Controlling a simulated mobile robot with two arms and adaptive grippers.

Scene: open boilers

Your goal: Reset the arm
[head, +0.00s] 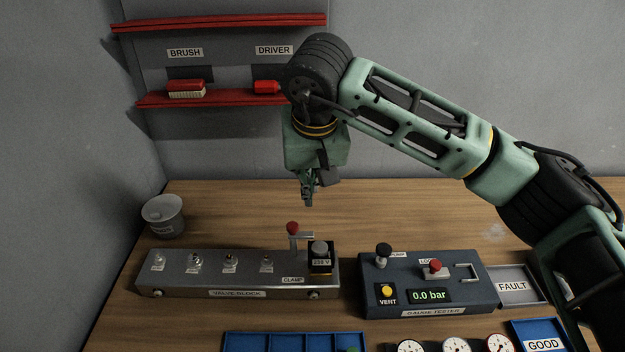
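My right arm reaches in from the right, and its green gripper (308,197) points down above the back of the wooden table. It hangs over the area behind the valve block (218,278), apart from the red-knobbed clamp lever (293,231). The fingers look close together, seen from a narrow angle, so I cannot tell whether they are open or shut. I see no object between them. My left gripper is not in view.
The gauge tester (430,283) reads 0.0 bar. A FAULT tray (513,287), a blue GOOD tray (541,331), a blue divided tray (290,341) and several gauges (456,345) lie nearby. A grey cup (163,216) stands left. Red shelves (215,100) hold a brush (186,88) and driver (266,87).

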